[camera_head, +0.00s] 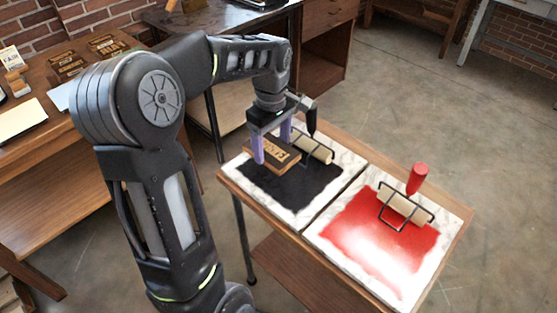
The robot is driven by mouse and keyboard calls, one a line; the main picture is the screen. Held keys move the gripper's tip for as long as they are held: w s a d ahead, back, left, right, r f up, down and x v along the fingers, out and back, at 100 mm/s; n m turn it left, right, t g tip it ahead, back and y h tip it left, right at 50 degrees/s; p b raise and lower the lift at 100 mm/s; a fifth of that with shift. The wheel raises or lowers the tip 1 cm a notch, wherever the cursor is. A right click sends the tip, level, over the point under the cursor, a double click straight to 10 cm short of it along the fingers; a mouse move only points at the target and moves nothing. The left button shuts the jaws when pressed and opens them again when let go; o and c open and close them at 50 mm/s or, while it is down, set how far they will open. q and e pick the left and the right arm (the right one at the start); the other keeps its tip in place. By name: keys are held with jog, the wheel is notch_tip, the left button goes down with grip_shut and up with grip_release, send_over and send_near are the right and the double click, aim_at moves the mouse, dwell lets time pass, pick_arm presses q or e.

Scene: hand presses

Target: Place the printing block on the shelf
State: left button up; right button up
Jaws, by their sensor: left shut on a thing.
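The printing block (272,158) is a small brown wooden block with pale lettering on its upper face. It is at the black ink slab, over the inked area; I cannot tell whether it touches the ink. My left gripper (272,147), with purple fingers, is shut on the block from above. No shelf is clearly marked out; the wooden table at the left (60,165) holds similar lettered blocks (67,65). My right gripper is not in view.
A black-handled roller (314,147) lies on the black ink slab (297,212) close beside the gripper. A red-handled roller (405,206) lies on the red ink slab (445,213). Papers (21,118) lie on the left table. Open floor is at the right.

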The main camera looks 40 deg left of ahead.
aim_at(272, 149)
pick_arm(q)
jog(key=shift+f, duration=1.15)
jog(key=shift+f, duration=0.1)
jog(key=shift+f, duration=1.75)
jog(key=shift+f, duration=0.2)
jog(key=o, duration=1.5)
jog(key=shift+c, duration=0.2)
notch_tip(272, 149, up, 12)
jog(key=shift+r, duration=0.2)
